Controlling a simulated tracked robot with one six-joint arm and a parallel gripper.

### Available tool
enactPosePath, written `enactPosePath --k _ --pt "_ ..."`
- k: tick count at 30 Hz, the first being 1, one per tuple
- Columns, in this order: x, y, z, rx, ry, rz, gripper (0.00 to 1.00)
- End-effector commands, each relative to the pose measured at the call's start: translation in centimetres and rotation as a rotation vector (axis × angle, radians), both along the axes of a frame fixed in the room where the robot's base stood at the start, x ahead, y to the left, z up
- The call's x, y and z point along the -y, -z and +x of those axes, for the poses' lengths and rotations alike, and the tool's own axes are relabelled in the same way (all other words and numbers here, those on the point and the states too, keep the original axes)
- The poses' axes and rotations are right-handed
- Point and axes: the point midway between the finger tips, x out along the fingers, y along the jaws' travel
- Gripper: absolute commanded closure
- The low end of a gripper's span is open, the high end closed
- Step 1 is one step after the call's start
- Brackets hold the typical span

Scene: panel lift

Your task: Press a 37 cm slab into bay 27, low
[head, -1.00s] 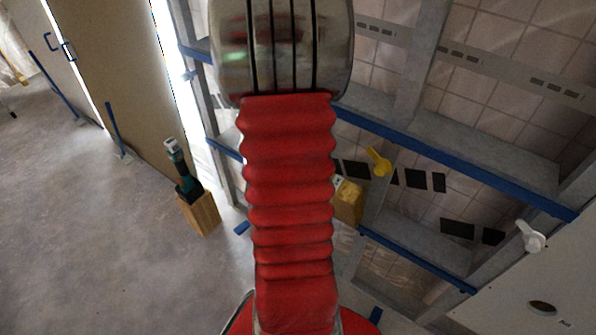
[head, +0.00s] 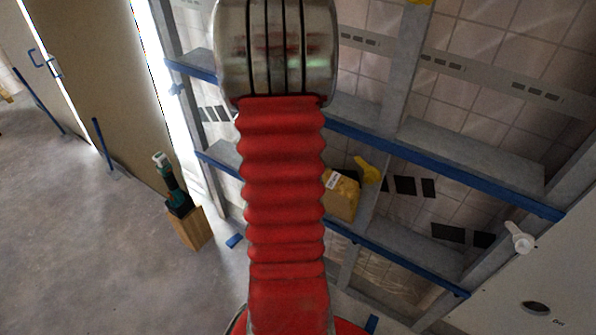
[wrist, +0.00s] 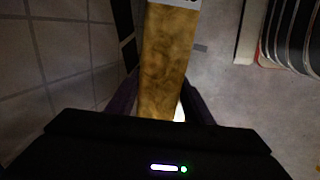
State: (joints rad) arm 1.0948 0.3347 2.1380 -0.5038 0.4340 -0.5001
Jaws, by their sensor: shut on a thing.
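A yellow-brown slab (wrist: 168,60) stands between the two dark fingers of my gripper (wrist: 160,100) in the wrist view. My gripper is shut on it, and a white patch with dark marks shows at its far end. In the head view, what looks like the same slab (head: 343,194), with a white label, sticks out right of my red arm sleeve, in front of the stud wall. My gripper is hidden there behind my arm. The grey stud frame (head: 392,95) with blue rails forms several bays. No bay number is readable, so I cannot tell which is bay 27.
A yellow lever (head: 367,170) sits close right of the slab in the head view. A white knob (head: 520,238) is on the pale panel (head: 550,270) at right. A green-black tool (head: 174,190) stands on a wooden block (head: 188,228).

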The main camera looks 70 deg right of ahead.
Motion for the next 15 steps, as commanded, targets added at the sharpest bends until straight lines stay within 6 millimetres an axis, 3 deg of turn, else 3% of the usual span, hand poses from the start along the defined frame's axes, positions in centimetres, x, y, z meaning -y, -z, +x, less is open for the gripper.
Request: enactPosePath --k 15 --pt "1.38 -0.34 -0.12 0.003 -0.001 -0.007 1.00"
